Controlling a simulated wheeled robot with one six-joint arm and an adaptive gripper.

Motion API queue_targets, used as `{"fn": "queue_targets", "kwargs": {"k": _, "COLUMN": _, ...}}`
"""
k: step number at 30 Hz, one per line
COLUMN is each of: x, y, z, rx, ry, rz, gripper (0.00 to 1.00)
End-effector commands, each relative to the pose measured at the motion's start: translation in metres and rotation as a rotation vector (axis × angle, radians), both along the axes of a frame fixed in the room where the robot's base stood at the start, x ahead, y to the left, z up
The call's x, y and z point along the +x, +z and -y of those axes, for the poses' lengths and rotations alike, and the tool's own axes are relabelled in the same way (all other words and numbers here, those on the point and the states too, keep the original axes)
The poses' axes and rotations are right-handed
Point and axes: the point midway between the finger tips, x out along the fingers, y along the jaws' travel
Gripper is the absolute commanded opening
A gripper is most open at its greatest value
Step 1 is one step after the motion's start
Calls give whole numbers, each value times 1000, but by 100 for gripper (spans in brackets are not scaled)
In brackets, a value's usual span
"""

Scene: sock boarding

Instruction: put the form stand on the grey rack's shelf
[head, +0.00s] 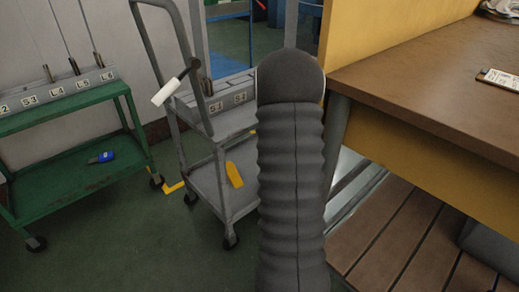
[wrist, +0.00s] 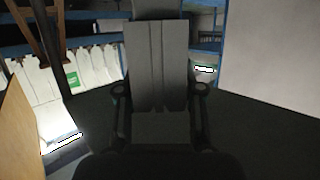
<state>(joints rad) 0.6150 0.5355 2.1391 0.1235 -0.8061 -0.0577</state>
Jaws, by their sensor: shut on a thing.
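In the wrist view the two dark fingers of my gripper (wrist: 160,92) stand on either side of a grey grooved piece, which I take to be the form stand (wrist: 156,55). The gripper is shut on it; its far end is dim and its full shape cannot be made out. In the head view my ribbed arm hides the gripper and the piece. The grey rack (head: 211,120) is a wheeled cart left of my arm, with a labelled upper level and a lower shelf (head: 205,184). A yellow object (head: 234,174) is at the lower shelf.
A green cart (head: 75,180) with labelled slots stands at the left, a blue object (head: 101,157) on its lower shelf. A white piece on a dark rod (head: 168,92) juts beside the rack. A brown-topped table (head: 430,80) stands at the right. Green floor lies between the carts.

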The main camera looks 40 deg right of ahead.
Motion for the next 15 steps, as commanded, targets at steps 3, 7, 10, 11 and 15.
{"fn": "queue_targets", "kwargs": {"k": 3, "x": 24, "y": -14, "z": 5, "rx": -2, "ry": 1, "rz": 2, "gripper": 0}}
{"fn": "queue_targets", "kwargs": {"k": 7, "x": 48, "y": -29, "z": 10, "rx": -2, "ry": 2, "rz": 3, "gripper": 0}}
{"fn": "queue_targets", "kwargs": {"k": 10, "x": 63, "y": -38, "z": 14, "rx": -2, "ry": 2, "rz": 2, "gripper": 0}}
{"fn": "queue_targets", "kwargs": {"k": 11, "x": 67, "y": -40, "z": 15, "rx": -2, "ry": 2, "rz": 2, "gripper": 0}}
{"fn": "queue_targets", "kwargs": {"k": 15, "x": 78, "y": -47, "z": 18, "rx": -3, "ry": 1, "rz": 3, "gripper": 0}}
